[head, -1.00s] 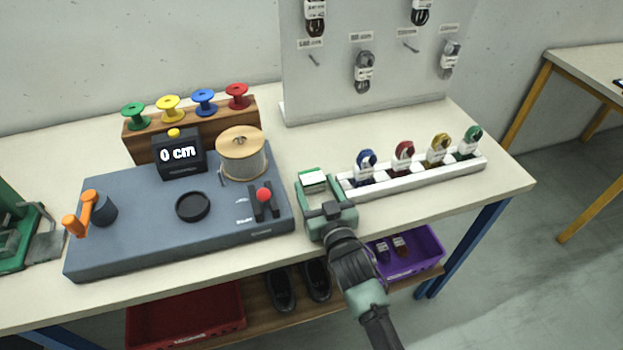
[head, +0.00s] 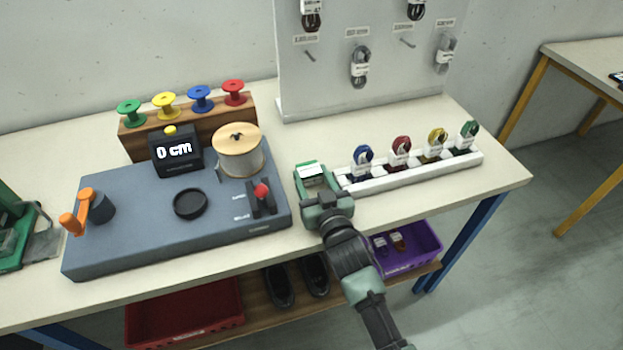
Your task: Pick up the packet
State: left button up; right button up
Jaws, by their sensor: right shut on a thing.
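My right gripper (head: 312,178) is shut at the left end of the white rack, close above the table or on it. A small packet with a white top (head: 311,169) shows between its fingers; most of it is hidden by the gripper. Other packets stand upright in the white rack (head: 420,174): a blue one (head: 363,163), a red one (head: 401,154), a yellow one (head: 434,145) and a green one (head: 467,138).
A grey measuring machine (head: 150,225) with a thread spool (head: 239,155) stands left of my right gripper. A pegboard (head: 370,75) with hanging laces stands behind. A purple bin (head: 410,262) and a red bin (head: 185,312) sit below. The table's front right is clear.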

notch_tip(320, 180, up, 19)
jog(key=s+d+f+m+h, duration=0.2)
jog(key=s+d+f+h, duration=0.1)
jog(key=s+d, duration=0.5)
jog(key=s+d+f+m+h, duration=0.15)
jog(key=s+d+f, duration=0.35)
jog(key=d, duration=0.5)
jog(key=s+f, duration=0.2)
jog(key=s, duration=0.8)
jog(key=shift+d+t+h+p, duration=0.3)
jog(key=shift+t+h+p, duration=0.05)
jog(key=shift+t+h, duration=0.1)
jog(key=w+a+r+n+y, duration=0.1)
jog(key=w+a+r+y, duration=0.1)
jog(key=w+a+r, duration=0.3)
jog(key=w+a+r+n+y, duration=0.2)
jog(key=w+a+r+y, duration=0.1)
jog(key=w+a, duration=1)
jog(key=w+r+g, duration=0.1)
jog(key=w, duration=0.4)
jog(key=shift+a+r, duration=0.35)
jog(key=shift+r, duration=0.05)
